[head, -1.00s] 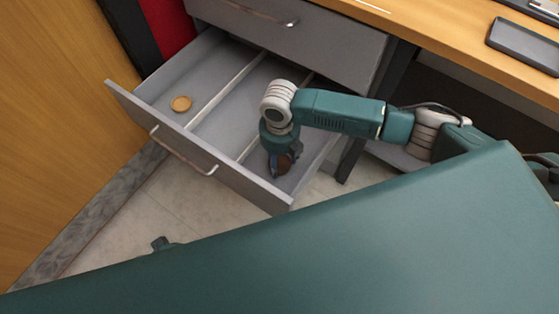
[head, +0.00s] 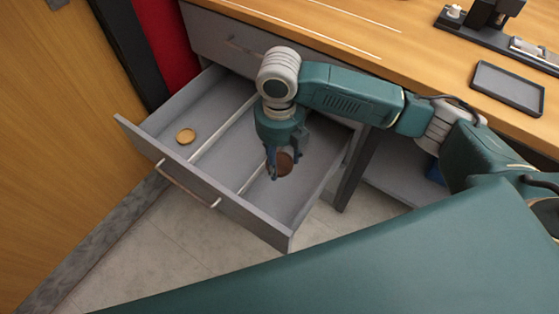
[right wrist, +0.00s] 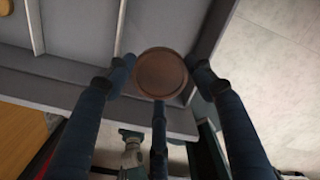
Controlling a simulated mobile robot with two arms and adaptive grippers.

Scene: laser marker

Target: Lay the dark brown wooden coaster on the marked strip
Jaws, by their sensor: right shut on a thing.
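The dark brown wooden coaster (head: 286,163) is round and is held in my right gripper (head: 279,166) above the open drawer. In the right wrist view the coaster (right wrist: 161,73) shows its flat face between the fingertips of the right gripper (right wrist: 160,83), which is shut on it. The marked strip (head: 312,22) appears as the band between two thin white lines on the wooden desk top, at the upper middle of the head view. The coaster is apart from it, lower and nearer. My left gripper is not in view.
The open grey drawer (head: 232,198) has thin dividers and holds a light wooden coaster (head: 185,136) on its left. A dark tray (head: 508,88) and a dark device (head: 490,14) stand on the desk's right. The desk top around the strip is clear.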

